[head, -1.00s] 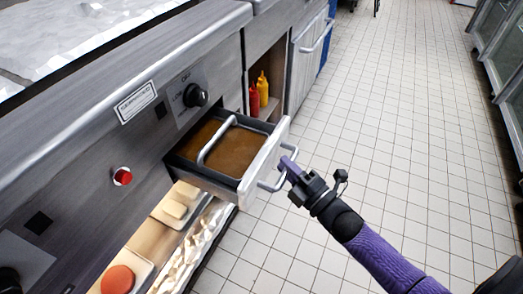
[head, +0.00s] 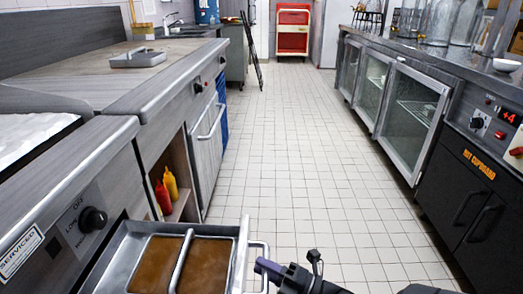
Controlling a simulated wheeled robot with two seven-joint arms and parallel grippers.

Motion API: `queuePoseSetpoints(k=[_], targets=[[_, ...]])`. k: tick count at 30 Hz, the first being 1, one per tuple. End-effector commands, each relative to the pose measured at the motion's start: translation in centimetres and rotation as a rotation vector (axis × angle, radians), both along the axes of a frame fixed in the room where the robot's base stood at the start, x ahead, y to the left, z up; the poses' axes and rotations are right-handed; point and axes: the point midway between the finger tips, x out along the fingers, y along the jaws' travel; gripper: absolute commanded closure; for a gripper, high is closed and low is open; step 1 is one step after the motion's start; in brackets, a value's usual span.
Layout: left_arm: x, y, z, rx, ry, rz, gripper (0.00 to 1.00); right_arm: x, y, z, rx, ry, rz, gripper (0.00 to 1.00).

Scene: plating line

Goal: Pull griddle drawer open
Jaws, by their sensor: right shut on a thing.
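The griddle drawer (head: 135,241) stands pulled out from the counter front at the bottom of the head view. Brown liquid or grease lies inside it, with a metal bar across the middle. Its front panel (head: 241,252) carries a metal bar handle (head: 265,262) on the right side. My right gripper (head: 268,268) is at this handle and shut on it, with its wrist cut off by the bottom edge. My left gripper is not in view.
A black knob (head: 92,219) sits on the griddle's front panel. A red bottle (head: 164,197) and yellow bottle (head: 171,184) stand in an open shelf beyond. The tiled aisle (head: 290,150) is clear. A black hot cupboard (head: 462,205) lines the right.

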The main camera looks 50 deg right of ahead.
Motion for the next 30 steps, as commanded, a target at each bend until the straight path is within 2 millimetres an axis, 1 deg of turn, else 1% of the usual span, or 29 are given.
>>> queuePoseSetpoints(k=[5, 6, 8, 9, 10, 11, 17, 20, 23, 26, 27, 30], targets=[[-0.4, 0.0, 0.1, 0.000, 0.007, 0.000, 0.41, 0.0, 0.0, -0.1, -0.001, 0.003, -0.002, 1.00], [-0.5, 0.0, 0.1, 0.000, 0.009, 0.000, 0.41, 0.0, 0.0, -0.1, -0.001, 0.003, -0.002, 0.70], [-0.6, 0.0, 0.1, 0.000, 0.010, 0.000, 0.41, 0.0, 0.0, -0.1, -0.001, 0.003, -0.001, 0.58], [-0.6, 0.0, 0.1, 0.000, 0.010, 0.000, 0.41, 0.0, 0.0, -0.1, -0.001, 0.003, -0.001, 0.49], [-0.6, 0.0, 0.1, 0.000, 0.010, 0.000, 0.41, 0.0, 0.0, -0.1, 0.000, 0.002, -0.001, 0.43], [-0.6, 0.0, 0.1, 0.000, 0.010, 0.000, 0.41, 0.0, 0.0, -0.1, 0.000, 0.002, -0.001, 0.42], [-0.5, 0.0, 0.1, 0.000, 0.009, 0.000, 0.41, 0.0, 0.0, 0.0, 0.000, 0.001, -0.001, 0.42], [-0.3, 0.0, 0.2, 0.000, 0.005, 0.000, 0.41, -0.4, -0.1, -0.1, 0.000, 0.001, -0.001, 0.42], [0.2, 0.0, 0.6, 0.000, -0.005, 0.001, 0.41, -2.4, -0.6, -0.3, -0.001, 0.004, -0.003, 0.42], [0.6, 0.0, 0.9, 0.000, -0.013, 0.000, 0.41, -5.0, -1.4, -0.8, 0.000, 0.006, -0.003, 0.42], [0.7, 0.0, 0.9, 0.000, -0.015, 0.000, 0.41, -5.9, -1.6, -1.0, -0.001, 0.005, -0.004, 0.42], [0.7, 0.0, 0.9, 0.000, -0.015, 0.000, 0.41, -7.9, -2.1, -1.5, -0.001, 0.004, -0.003, 0.42]])
